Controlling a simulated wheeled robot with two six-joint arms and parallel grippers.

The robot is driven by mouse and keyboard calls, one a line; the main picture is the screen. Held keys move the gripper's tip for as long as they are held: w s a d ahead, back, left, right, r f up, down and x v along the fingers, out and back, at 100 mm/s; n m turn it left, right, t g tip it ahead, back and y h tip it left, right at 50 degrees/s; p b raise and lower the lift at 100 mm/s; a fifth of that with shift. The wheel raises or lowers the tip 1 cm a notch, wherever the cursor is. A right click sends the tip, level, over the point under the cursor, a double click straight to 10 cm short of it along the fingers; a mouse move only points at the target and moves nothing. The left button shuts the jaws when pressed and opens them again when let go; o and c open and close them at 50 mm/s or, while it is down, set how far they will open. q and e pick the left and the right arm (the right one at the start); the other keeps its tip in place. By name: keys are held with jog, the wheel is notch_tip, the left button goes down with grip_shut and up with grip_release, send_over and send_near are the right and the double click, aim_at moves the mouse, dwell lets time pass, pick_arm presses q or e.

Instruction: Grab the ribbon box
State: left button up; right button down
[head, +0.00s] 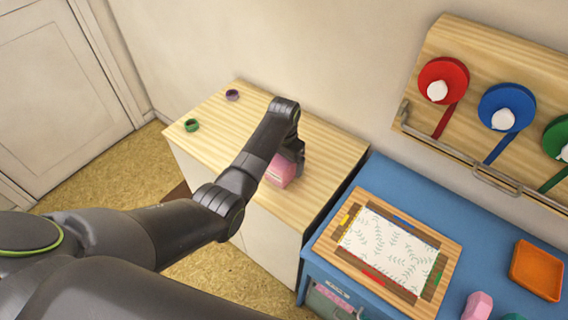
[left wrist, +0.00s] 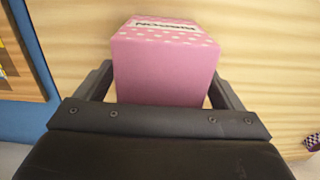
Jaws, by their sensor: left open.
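The ribbon box is a pink box (head: 281,171) on the light wooden cabinet top (head: 215,118), near its right part. In the left wrist view the box (left wrist: 165,68) shows a plain pink side and a white-dotted lid edge with a dark-lettered label. My left gripper (head: 294,158) is over the box, partly hiding it in the head view. In the left wrist view the open fingers of my left gripper (left wrist: 163,88) stand on either side of the box. I cannot tell whether they touch it. My right gripper is not in view.
A purple ring-like item (head: 232,95) and a green one (head: 192,125) lie at the cabinet's left. Ribbon spools hang behind.

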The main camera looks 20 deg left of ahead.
pick_arm(q)
jog(key=c, duration=1.2)
jog(key=shift+o, duration=0.2)
jog(key=shift+r, duration=0.1)
